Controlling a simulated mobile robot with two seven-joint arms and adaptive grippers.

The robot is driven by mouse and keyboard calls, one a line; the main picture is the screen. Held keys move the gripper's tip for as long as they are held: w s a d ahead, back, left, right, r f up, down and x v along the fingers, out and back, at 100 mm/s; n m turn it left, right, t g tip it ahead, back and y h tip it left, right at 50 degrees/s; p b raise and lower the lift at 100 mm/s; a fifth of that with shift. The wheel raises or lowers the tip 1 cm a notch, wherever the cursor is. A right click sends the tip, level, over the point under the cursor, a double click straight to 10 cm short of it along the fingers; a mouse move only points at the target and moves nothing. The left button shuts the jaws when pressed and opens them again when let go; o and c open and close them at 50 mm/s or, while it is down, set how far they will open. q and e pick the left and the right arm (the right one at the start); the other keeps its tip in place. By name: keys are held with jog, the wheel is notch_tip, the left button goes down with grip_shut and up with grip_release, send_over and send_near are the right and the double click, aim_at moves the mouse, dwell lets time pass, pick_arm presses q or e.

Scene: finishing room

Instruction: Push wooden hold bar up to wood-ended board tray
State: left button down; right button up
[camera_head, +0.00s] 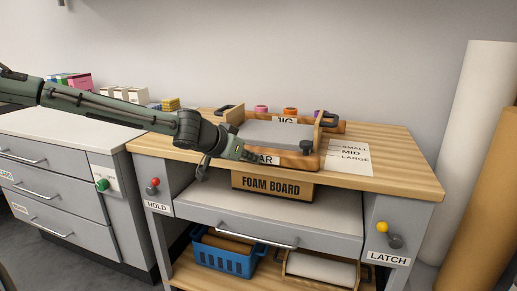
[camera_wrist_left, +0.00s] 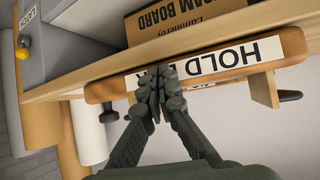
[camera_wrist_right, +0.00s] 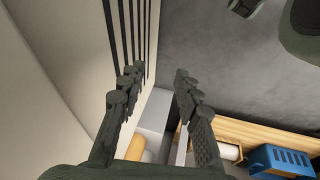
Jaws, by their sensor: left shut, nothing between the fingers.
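The wooden hold bar (camera_head: 301,161) lies along the front of the bench top, its label partly covered by my left gripper (camera_head: 246,155). The wood-ended board tray (camera_head: 318,130), holding a grey board, sits just behind it; I cannot tell whether they touch. In the left wrist view the hold bar (camera_wrist_left: 100,92) shows its upside-down label. My left gripper (camera_wrist_left: 157,84) is shut and empty, its fingertips at the bar's front face. My right gripper (camera_wrist_right: 156,84) is open and empty, away from the bench; it does not show in the head view.
A paper with size marks (camera_head: 348,158) lies right of the tray. Below the bench top are a foam board box (camera_head: 272,186), a drawer (camera_head: 275,222) and a blue basket (camera_head: 222,258). Large rolls (camera_head: 480,150) stand at the right. Drawers (camera_head: 50,170) stand at the left.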

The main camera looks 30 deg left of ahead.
aim_at(256, 149)
pick_arm(q)
jog(key=shift+w+a+b, duration=0.2)
jog(key=shift+w, duration=0.65)
jog(key=shift+w+a+b, duration=0.15)
jog(key=shift+w+a, duration=0.05)
jog(key=shift+w, duration=0.7)
jog(key=shift+w+a, duration=0.2)
jog(key=shift+w, duration=0.45)
jog(key=shift+w+a, duration=0.25)
jog(key=shift+w, duration=1)
jog(key=shift+r, duration=0.1)
